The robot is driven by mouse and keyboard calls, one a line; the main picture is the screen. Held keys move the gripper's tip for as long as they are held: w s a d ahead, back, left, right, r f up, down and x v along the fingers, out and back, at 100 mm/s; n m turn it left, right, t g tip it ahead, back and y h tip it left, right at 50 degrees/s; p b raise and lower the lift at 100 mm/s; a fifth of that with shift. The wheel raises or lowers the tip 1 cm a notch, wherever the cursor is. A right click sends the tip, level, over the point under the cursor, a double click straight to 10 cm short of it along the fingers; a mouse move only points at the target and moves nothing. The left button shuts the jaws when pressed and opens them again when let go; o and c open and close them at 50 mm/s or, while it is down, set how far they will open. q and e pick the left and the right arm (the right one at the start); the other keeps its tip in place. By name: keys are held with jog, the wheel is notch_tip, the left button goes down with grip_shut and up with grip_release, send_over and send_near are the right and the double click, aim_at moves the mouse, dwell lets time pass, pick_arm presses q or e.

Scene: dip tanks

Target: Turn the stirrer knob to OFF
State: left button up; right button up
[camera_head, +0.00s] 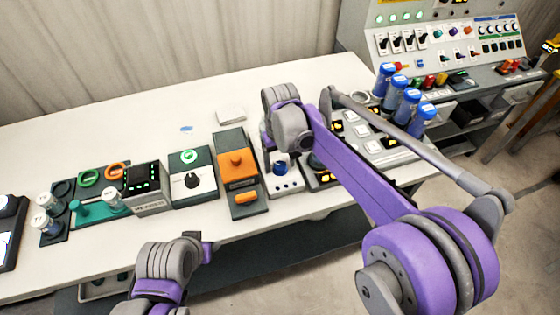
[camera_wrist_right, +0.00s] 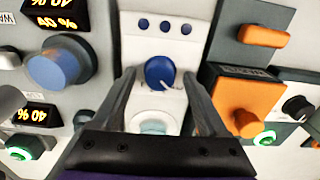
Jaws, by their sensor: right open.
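A white unit (camera_wrist_right: 150,35) with a round blue knob (camera_wrist_right: 160,70) is in the middle of the right wrist view. A light pointer mark shows on the knob's lower edge; I cannot read any label that names it the stirrer. My right gripper (camera_wrist_right: 157,82) is open, its two dark fingers on either side of the knob with gaps visible. Whether the tips reach knob depth is unclear. In the head view the blue knob (camera_head: 280,168) shows just below my right wrist. My left arm's end (camera_head: 200,243) is at the table's front edge, its fingers not clear.
An orange unit (camera_head: 239,172) with an orange knob and bar stands beside it. Left of that is a green-and-white unit (camera_head: 192,160) with a black knob. Several blue-capped bottles (camera_head: 405,100) stand at right.

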aim_at(280, 165)
notch_tip(280, 165, up, 11)
jog(key=shift+p, duration=0.3)
jog(key=shift+f, duration=0.1)
dwell(0.4)
jog(key=s+d+f+m+t, duration=0.2)
jog(key=s+d, duration=0.7)
jog(key=d, duration=0.1)
jog(key=s+d+f+m+t, duration=0.1)
jog(key=s+d+f, duration=0.3)
jog(key=s, duration=0.2)
jog(key=s+d+f+t, duration=0.2)
jog(key=s+d+f, duration=0.1)
jog(key=s+f, duration=0.2)
jog(key=s, duration=0.2)
jog(key=shift+s+d+m, duration=0.3)
jog(key=shift+d+m, duration=0.05)
jog(key=shift+m, duration=0.05)
